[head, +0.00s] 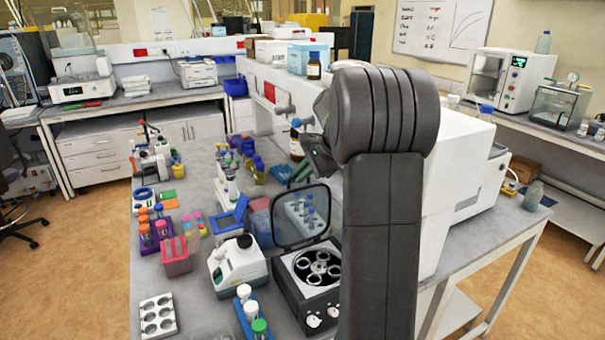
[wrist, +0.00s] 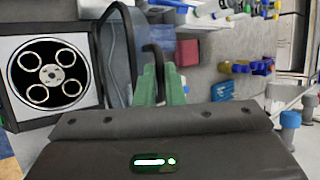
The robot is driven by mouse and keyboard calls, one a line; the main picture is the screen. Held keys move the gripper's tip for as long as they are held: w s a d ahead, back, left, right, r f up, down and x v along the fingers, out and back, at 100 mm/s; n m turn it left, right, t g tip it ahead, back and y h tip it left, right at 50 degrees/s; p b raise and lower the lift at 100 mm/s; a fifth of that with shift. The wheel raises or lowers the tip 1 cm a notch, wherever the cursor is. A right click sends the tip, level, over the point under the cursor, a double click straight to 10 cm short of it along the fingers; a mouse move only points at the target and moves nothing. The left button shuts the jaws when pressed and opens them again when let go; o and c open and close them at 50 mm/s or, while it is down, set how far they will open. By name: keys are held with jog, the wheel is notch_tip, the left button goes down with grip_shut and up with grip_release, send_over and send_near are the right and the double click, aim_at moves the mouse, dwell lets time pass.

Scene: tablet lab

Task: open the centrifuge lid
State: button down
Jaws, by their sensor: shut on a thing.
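The centrifuge (head: 291,303) is a dark box with a white top and a round rotor, on the bench at front centre. Its rotor chamber (wrist: 50,75) shows uncovered at the left of the wrist view. The see-through, dark-framed centrifuge lid (head: 301,214) stands raised at the chamber's back edge; the wrist view shows it edge-on (wrist: 116,60). My gripper (head: 298,172) is at the lid's upper edge. In the wrist view its green fingers (wrist: 159,84) are shut on the lid's dark curved handle (wrist: 156,55). My arm hides part of the centrifuge's right side.
Tube racks (head: 155,232) and bottles crowd the bench behind and left. A large white machine (head: 465,170) stands to the right.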

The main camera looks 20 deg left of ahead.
jog(key=c, duration=1.5)
grip_release()
jog(key=b+v, duration=0.2)
jog(key=v, duration=1.1)
jog(key=shift+d+r, duration=0.2)
jog(key=shift+r, duration=0.15)
jog(key=shift+c, duration=0.3)
